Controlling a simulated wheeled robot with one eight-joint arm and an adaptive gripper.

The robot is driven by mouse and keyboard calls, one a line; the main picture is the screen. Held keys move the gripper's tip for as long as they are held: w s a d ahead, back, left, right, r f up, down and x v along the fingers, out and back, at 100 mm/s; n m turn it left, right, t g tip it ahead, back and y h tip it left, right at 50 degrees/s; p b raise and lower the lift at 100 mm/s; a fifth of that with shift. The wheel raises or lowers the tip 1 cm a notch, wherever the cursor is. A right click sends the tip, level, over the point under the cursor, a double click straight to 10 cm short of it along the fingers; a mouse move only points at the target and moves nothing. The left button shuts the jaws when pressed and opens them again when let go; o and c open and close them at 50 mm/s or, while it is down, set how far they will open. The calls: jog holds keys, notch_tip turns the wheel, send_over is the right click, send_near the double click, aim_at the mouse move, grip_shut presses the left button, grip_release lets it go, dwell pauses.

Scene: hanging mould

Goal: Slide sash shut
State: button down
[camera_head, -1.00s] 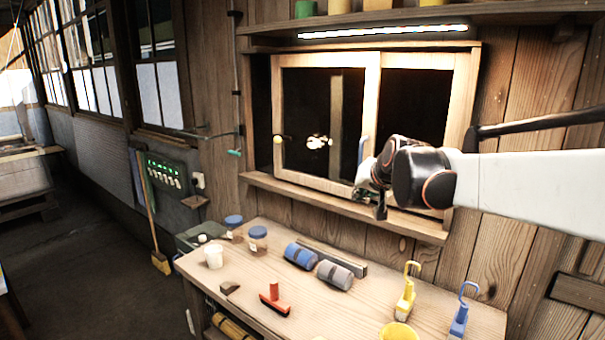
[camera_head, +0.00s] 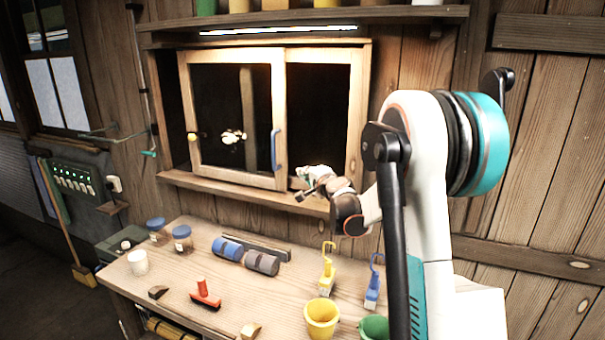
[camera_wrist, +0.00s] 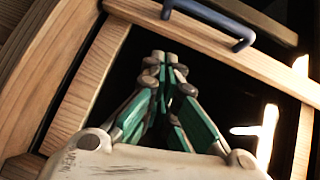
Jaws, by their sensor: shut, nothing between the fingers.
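The sash (camera_head: 279,100) is a light wooden frame with dark glass, standing in the left and middle part of the window. A dark gap shows between its left edge and the window frame. Its upright blue handle (camera_head: 276,150) is on its right stile; the handle also shows at the top of the wrist view (camera_wrist: 212,22). A yellow knob (camera_head: 192,136) is at its left. My gripper (camera_head: 300,196) is to the right of and below the handle, apart from it. In the wrist view my gripper (camera_wrist: 160,57) has its green-sided fingers together and empty, before a dark pane.
A wooden sill (camera_head: 230,190) runs below the window and a shelf (camera_head: 400,14) above it. The bench (camera_head: 205,265) below holds jars, rolls, a red-handled tool, yellow and blue hooked items and cups. A broom (camera_head: 62,220) leans at the left.

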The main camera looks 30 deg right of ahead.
send_near(284, 166)
jog(key=w+d, duration=0.3)
jog(key=shift+w+a+f+b, duration=0.2)
jog(key=shift+w+a, duration=0.3)
jog(key=shift+w, duration=0.25)
jog(key=shift+w+a+f+b, duration=0.25)
jog(key=shift+w+a, duration=0.3)
jog(key=shift+w, duration=0.15)
